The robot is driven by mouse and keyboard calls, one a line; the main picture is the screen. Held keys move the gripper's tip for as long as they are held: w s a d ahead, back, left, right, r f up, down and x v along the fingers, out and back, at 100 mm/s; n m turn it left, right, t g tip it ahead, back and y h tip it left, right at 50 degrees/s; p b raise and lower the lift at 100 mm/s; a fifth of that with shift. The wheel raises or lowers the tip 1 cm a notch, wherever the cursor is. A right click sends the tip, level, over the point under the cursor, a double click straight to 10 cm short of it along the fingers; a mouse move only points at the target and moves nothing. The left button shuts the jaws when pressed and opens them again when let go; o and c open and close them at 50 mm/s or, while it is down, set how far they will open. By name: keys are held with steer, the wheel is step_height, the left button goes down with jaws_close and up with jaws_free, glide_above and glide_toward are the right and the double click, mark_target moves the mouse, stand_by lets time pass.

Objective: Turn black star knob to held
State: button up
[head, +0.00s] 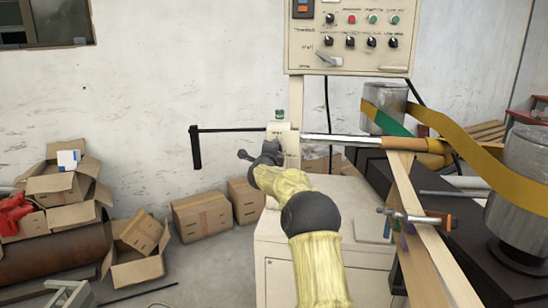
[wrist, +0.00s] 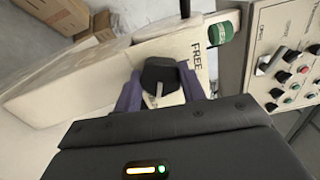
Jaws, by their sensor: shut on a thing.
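The black star knob (wrist: 158,72) sits on the pale housing in the wrist view, with a light pointer mark on it. The word FREE is printed on the housing to the right of the knob. No HELD label can be read. My gripper (wrist: 160,90) is shut on the knob, one purple finger on each side of it. In the head view my gripper (head: 268,152) is at the front of the pale housing (head: 291,147), and the knob is hidden behind it.
A green cap (wrist: 222,32) stands near the knob. A black crank arm (head: 232,129) sticks out left of the housing, and a metal shaft (head: 340,140) runs right. The control panel (head: 350,40) is above. Cardboard boxes (head: 200,213) stand on the floor at left.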

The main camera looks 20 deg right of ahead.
steer(key=shift+m, duration=0.5)
steer(key=o, duration=1)
steer(key=shift+c, duration=0.2)
steer(key=shift+s+a, duration=0.1)
steer(key=b+v, duration=0.2)
steer(key=v, duration=1.5)
steer(key=shift+b, duration=0.4)
steer(key=shift+a, duration=0.15)
